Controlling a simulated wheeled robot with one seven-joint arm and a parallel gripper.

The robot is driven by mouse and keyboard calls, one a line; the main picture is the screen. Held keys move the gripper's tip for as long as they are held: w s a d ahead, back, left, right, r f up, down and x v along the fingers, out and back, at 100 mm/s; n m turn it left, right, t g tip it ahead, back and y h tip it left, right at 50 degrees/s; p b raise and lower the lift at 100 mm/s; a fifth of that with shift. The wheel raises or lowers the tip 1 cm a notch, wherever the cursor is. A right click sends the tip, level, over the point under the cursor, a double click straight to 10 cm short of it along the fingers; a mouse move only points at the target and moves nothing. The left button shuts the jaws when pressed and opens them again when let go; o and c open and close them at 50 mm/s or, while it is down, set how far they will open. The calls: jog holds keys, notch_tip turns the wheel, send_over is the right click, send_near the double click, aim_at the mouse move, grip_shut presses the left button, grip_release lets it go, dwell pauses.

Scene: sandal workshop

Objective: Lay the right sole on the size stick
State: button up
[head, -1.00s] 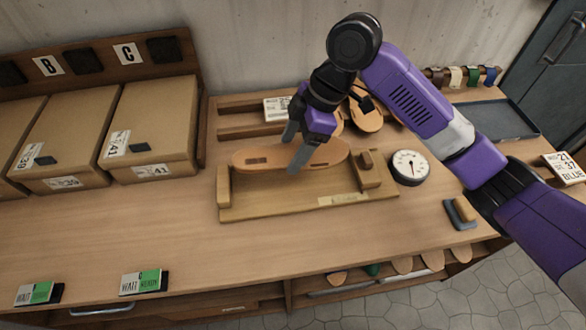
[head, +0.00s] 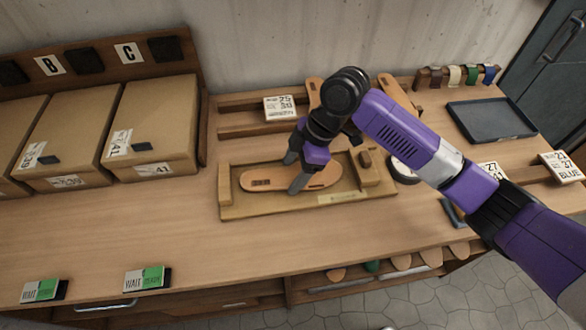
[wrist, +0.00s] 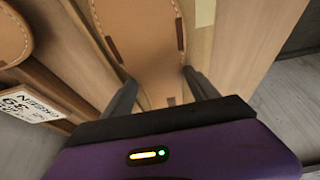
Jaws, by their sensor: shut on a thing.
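The tan right sole (head: 270,180) lies low over the wooden size stick (head: 240,210), between its left end block and its right slider block. It looks flat and lengthwise along the stick; I cannot tell whether it fully rests on the base. My gripper (head: 297,179) is shut on the sole near its middle, one finger on each long edge. The wrist view shows the sole (wrist: 142,35) between the two fingers, with the wooden stick (wrist: 203,60) under it. The far finger is partly hidden behind the sole and gripper.
Other soles (head: 397,92) lie on a wooden rack behind the stick, with a label card (head: 280,107). A round dial (head: 402,172) stands right of the stick, partly behind my arm. Boxes (head: 152,120) stand left; a dark tray (head: 490,120) lies right.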

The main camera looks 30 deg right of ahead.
jog(key=shift+f, duration=0.15)
jog(key=o, duration=1.2)
jog(key=b+v, duration=0.2)
jog(key=v, duration=1)
jog(key=shift+r, duration=0.25)
jog(key=shift+a, duration=0.1)
